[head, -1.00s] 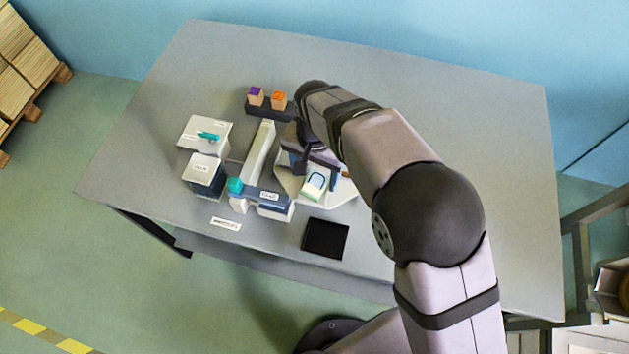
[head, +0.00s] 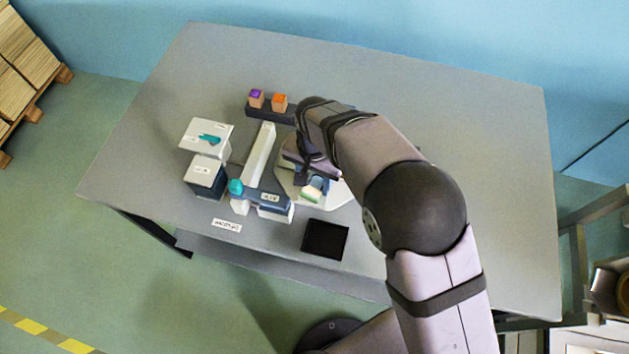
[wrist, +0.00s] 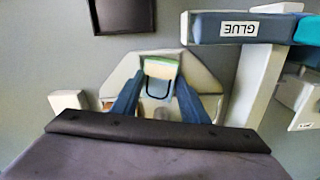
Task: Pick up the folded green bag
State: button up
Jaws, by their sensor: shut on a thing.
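The folded bag is pale with a green edge (head: 309,197) and lies on the light angled plate (head: 343,193) in the head view. In the wrist view the bag (wrist: 161,69) is between my two dark blue fingers, with a dark handle loop on its near side. My gripper (wrist: 159,85) is shut on it, one finger at each side. In the head view my gripper (head: 317,180) hides part of the bag. I cannot tell whether the bag is clear of the plate.
A glue station (head: 272,202) with a long pale bar stands to the left. Left of it are labelled white boxes (head: 205,172). A dark rack (head: 268,112) holds purple- and orange-topped blocks behind. A black tray (head: 325,239) lies in front. The table's right side is clear.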

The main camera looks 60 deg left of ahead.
notch_tip(320, 180, up, 10)
jog(key=b, duration=0.2)
jog(key=shift+f+b, duration=0.1)
jog(key=shift+b, duration=0.2)
notch_tip(320, 180, up, 4)
jog(key=p, duration=0.5)
send_over(315, 184)
jog(key=s+d+f+p, duration=0.2)
jog(key=d+p, duration=0.1)
jog(key=d, duration=0.4)
jog(key=d+f+m, duration=0.1)
jog(key=f+m, duration=0.1)
jog(key=m, duration=0.3)
jog(key=s+d+f+m, duration=0.1)
jog(key=d+f+m, duration=0.1)
jog(key=m, duration=0.3)
jog(key=d+f+m+g+h, duration=0.1)
jog(key=f+m, duration=0.2)
jog(key=m, duration=0.2)
jog(key=shift+s+d+m+p, duration=0.3)
jog(key=shift+s+m+p, duration=0.05)
jog(key=shift+s+m, duration=0.05)
jog(key=shift+f, duration=0.1)
